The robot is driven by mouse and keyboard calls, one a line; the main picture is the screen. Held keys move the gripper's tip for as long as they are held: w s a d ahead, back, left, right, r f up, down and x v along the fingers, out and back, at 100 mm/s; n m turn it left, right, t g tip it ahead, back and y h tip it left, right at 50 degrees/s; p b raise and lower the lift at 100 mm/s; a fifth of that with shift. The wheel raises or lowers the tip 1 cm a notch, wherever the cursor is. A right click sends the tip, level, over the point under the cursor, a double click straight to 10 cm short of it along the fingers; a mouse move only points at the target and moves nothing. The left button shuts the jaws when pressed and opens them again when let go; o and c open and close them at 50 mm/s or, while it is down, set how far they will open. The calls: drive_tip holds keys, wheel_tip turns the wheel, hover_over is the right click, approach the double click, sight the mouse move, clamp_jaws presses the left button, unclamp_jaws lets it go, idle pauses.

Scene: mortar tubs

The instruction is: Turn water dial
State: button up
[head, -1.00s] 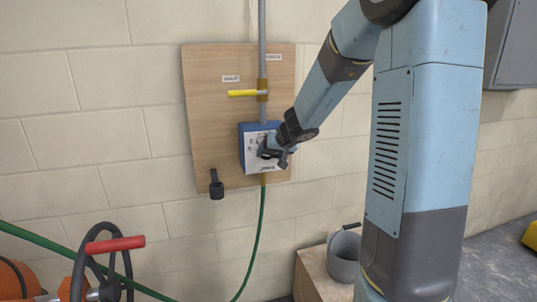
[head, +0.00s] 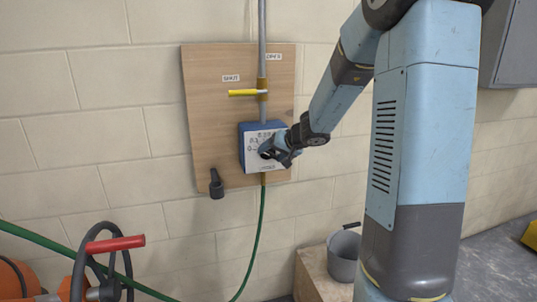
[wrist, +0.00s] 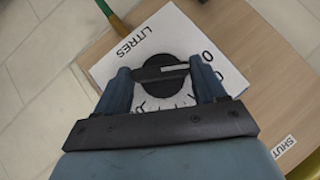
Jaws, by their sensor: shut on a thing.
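The water dial box (head: 251,157) has a blue casing and a white printed face. It is fixed to a wooden board (head: 215,130) on the wall. In the wrist view its white face (wrist: 195,35) shows the word LITRES and several scale marks. The round black dial knob (wrist: 157,62) sits in the middle of that face, with a pale line on its grip bar. My gripper (head: 268,153) is at the box face; in the wrist view my gripper (wrist: 166,78) has one finger on each side of the bar, shut on it. The fingers hide part of the scale.
A black holder (head: 216,186) hangs at the board's lower left. A green hose (head: 254,235) runs down from the box. A grey bucket (head: 343,257) stands at lower right.

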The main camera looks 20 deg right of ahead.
drive_tip(key=y, duration=0.1)
drive_tip(key=m+y, duration=0.2)
drive_tip(key=shift+d+f+t, duration=0.3)
drive_tip(key=shift+t, duration=0.1)
drive_tip(key=shift+d+f+m+t+y, duration=0.15)
drive_tip(key=shift+m+t+y, duration=0.1)
drive_tip(key=shift+m+y, duration=0.4)
drive_tip(key=shift+d+f+m+t+y, duration=0.1)
drive_tip(key=shift+m+t+y, duration=0.15)
drive_tip(key=shift+m+y, duration=0.4)
drive_tip(key=o, duration=1)
drive_tip(key=shift+a, duration=0.1)
drive_tip(key=shift+o, duration=0.2)
drive_tip(key=v, duration=1.3)
drive_tip(key=shift+s+d+f, duration=0.25)
drive_tip(key=shift+d, duration=0.15)
drive_tip(key=shift+c, duration=0.2)
